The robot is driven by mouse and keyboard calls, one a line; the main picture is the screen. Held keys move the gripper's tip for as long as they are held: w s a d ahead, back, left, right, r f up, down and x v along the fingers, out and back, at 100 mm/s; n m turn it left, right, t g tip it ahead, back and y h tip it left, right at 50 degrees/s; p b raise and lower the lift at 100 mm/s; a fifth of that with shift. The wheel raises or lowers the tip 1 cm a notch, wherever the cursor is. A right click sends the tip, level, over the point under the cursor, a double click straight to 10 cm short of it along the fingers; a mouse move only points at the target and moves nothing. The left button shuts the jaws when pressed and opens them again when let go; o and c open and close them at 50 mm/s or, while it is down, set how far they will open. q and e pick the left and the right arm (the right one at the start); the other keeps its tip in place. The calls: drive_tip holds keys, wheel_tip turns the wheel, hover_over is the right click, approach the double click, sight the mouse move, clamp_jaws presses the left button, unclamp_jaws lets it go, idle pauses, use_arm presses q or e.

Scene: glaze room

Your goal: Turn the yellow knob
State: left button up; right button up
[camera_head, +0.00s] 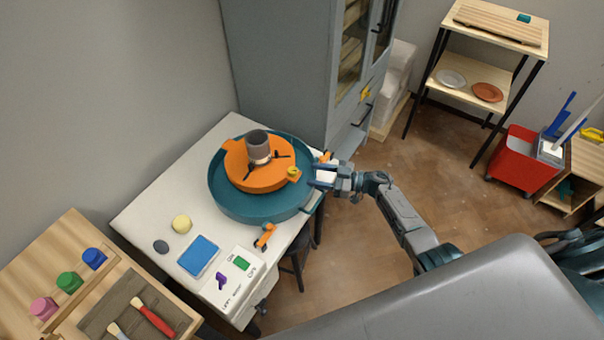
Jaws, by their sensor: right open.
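A small yellow knob (293,171) sits at the right edge of the orange disc (238,176) in the round teal basin. My right gripper (316,174) is open, just right of this knob, at the basin's right rim. Its fingers point left toward the knob, with a visible gap between them and it. A white patch shows between the fingers; I cannot tell what it is. A second yellow, star-shaped knob (365,94) is on the grey cabinet front, above and right of the gripper. My left gripper is not in view.
The teal basin (236,209) stands on a white table (150,205). A grey cup (259,143) stands on the disc. An orange lever (265,236) is at the basin's front. A yellow round piece (182,223), blue pad (198,256) and switch panel (232,283) lie nearer.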

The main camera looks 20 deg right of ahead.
drive_tip(key=shift+v, duration=1.3)
drive_tip(key=shift+w, duration=0.1)
